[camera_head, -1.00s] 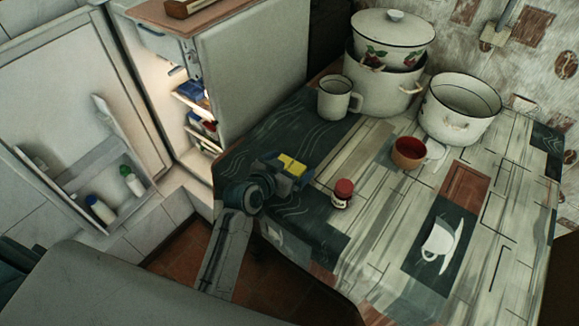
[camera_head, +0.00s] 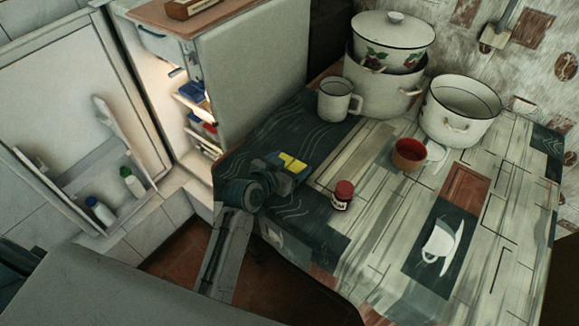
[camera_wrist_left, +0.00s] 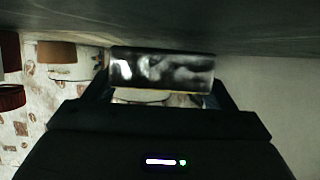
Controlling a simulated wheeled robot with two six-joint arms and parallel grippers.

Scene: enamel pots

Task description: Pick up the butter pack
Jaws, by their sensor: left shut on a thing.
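The butter pack (camera_head: 292,162) shows as a small yellow block between the fingers of my left gripper (camera_head: 290,170) in the head view. The gripper is shut on it at the left part of the table, beside the small jar. The fingers and wrist hide part of the pack. In the left wrist view the pack (camera_wrist_left: 162,70) shows as a dark, glossy box held between the two fingertips (camera_wrist_left: 160,88). I cannot tell from the head view whether it touches the table. My right gripper is not in view.
A red-lidded jar (camera_head: 342,195) stands just right of the gripper. A white mug (camera_head: 335,102), a red-brown cup (camera_head: 408,154), a white pot (camera_head: 459,108) and stacked pots (camera_head: 385,88) stand farther back. The open fridge (camera_head: 190,100) is at left. The table's front right is clear.

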